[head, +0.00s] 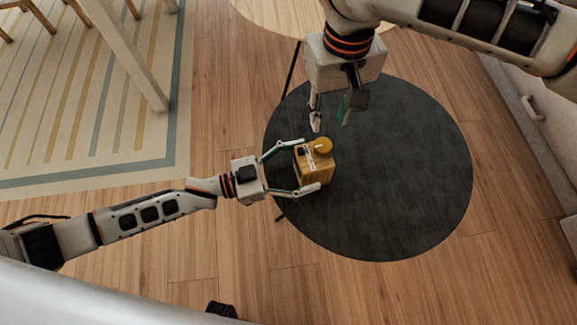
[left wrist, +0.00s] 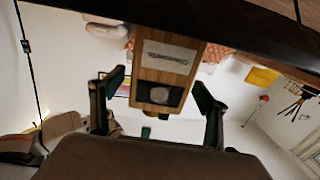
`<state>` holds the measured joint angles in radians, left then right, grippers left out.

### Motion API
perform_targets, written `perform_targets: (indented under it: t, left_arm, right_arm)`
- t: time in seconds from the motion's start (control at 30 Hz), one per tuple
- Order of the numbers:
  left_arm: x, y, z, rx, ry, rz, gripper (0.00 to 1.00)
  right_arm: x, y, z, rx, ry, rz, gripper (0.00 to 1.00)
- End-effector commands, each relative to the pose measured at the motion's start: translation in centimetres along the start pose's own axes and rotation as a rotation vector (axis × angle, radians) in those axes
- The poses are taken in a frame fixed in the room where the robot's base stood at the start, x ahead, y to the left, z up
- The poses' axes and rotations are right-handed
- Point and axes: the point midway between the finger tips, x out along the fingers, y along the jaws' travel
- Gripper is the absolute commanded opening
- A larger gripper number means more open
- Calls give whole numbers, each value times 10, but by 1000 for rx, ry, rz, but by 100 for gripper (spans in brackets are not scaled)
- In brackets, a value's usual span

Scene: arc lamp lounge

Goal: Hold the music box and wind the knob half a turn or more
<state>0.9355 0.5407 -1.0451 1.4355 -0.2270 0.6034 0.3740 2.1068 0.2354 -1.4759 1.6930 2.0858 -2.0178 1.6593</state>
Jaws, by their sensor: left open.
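The music box (head: 316,167) is a small wooden block on the round dark table (head: 390,215), with a round yellow knob (head: 324,145) on its far side. My left gripper (head: 309,165) is open, its two fingers on either side of the box. In the left wrist view the box (left wrist: 168,50) shows a pale label and a black panel with a grey disc. There the left finger stands slightly apart from the box; the right one is very close, and I cannot tell whether it touches. My right gripper (head: 331,117) is open and empty, just beyond the knob.
The table is otherwise bare, with free room right of and in front of the box. A lighter round table (head: 275,15) stands behind.

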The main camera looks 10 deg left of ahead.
Motion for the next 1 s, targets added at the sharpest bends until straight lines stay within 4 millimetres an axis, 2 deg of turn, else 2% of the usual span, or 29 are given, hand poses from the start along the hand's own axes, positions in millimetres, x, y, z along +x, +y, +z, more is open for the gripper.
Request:
perform_targets:
  t: [0.2,0.53,0.73,0.77,1.0]
  left_arm:
    - [19,0,0,-1,-1,0,75]
    - [22,0,1,-2,-1,0,75]
    - [22,0,0,-1,-1,0,23]
    - [22,0,0,-1,-1,0,19]
    - [22,0,0,-1,-1,0,19]
  right_arm:
    - [0,0,0,0,0,0,28]
    - [0,0,0,0,0,0,28]
    - [0,0,0,0,0,0,28]
    - [0,0,0,0,0,0,28]
    - [0,0,0,0,0,0,28]
